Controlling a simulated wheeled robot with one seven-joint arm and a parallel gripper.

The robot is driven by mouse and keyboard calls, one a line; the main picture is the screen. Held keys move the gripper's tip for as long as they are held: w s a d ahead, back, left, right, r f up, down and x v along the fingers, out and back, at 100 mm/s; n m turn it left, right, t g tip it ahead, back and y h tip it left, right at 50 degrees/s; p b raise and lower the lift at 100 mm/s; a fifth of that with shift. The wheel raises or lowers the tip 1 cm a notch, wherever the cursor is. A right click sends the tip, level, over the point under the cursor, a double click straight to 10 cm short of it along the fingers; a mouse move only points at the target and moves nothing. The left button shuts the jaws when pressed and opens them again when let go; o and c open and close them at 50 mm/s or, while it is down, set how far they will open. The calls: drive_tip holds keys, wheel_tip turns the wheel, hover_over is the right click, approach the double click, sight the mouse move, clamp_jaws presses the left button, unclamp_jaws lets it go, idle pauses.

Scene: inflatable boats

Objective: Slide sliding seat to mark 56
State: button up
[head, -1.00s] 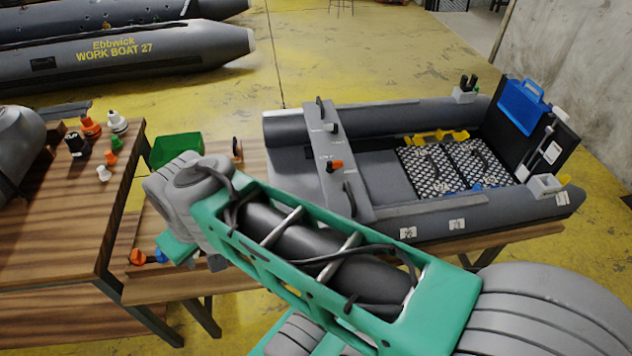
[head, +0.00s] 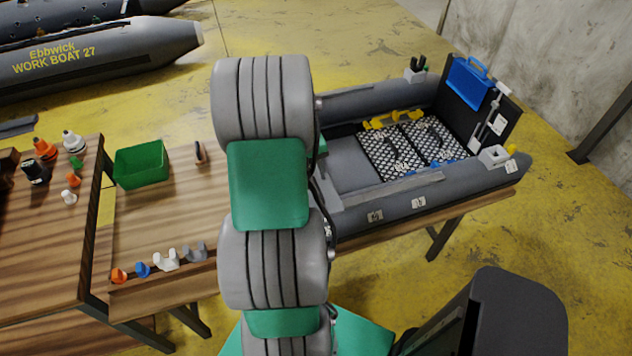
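The grey inflatable boat (head: 470,180) lies on a wooden bench right of my arm, with its near tube facing me. Small white tags (head: 418,202) sit on that tube, too small to read. The sliding seat, a grey plank across the boat, is hidden now behind my raised grey and green arm. I cannot tell where it stands against any mark. My gripper does not show in the head view; only my arm links do.
A green bin (head: 141,164) stands on the bench left of my arm, with several small coloured pieces (head: 166,260) along its front edge. A table at far left holds bottle-like items (head: 73,142).

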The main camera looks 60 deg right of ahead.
sight(317, 188)
drive_tip(key=f, duration=0.5)
drive_tip(key=shift+s+d+p, duration=0.35)
drive_tip(key=shift+d+p, duration=0.05)
drive_tip(key=shift+c, duration=0.3)
clamp_jaws()
idle(0.6)
